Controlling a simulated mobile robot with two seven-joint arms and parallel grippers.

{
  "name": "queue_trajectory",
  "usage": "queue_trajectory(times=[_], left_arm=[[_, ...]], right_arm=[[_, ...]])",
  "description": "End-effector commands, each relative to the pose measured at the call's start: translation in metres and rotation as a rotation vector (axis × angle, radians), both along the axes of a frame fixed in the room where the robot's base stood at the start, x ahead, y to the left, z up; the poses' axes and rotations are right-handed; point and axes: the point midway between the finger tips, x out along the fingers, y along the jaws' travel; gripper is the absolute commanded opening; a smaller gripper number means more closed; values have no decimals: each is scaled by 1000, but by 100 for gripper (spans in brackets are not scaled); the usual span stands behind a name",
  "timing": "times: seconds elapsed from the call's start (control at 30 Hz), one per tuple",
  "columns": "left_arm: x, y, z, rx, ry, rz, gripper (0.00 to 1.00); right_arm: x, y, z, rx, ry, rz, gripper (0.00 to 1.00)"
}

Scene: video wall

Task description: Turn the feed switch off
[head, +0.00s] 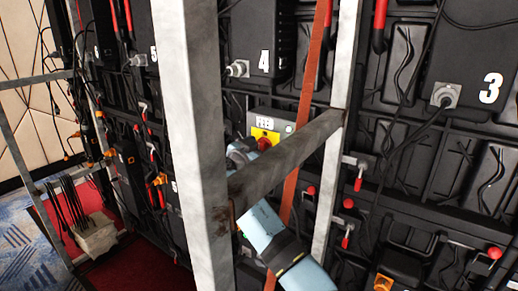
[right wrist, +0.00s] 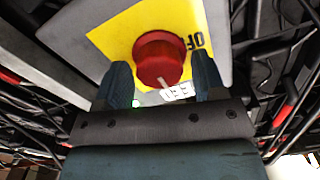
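The feed switch is a round red knob (right wrist: 158,58) on a yellow plate (right wrist: 117,35) of a grey box. Black "OFF" lettering (right wrist: 196,42) and a white label reading "FEED" (right wrist: 178,92) show beside it. In the head view the red knob (head: 264,144) and grey box (head: 289,127) sit beyond the metal frame. My right gripper (right wrist: 162,64) is open, with one dark finger on either side of the knob; contact cannot be told. In the head view the right gripper (head: 246,150) is partly hidden behind a frame bar. My left gripper is not in view.
A thick metal post (head: 190,130) and a slanting bar (head: 285,155) stand in front of the switch, my right arm passing behind the bar. An orange strap (head: 305,90) hangs beside it. Black panels numbered 3, 4 and 5 carry cables and red handles.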

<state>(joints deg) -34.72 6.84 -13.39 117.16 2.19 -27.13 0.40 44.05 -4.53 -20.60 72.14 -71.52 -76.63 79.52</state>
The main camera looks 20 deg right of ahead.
Motion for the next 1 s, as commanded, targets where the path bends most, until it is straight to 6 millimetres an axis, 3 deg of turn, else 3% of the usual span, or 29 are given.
queue_trajectory(times=[0.03, 0.17, 0.2, 0.57, 1.0], left_arm=[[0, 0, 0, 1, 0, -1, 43], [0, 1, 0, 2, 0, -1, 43], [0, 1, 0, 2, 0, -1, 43], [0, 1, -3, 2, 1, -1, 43], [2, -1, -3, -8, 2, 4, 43]], right_arm=[[0, 0, 0, 0, 0, 0, 51], [0, 0, 0, 0, 0, 0, 22], [0, 0, 0, 0, 0, 0, 20], [0, 0, -1, -36, 47, -1, 20], [1, 1, 0, -247, 318, -1, 20]])
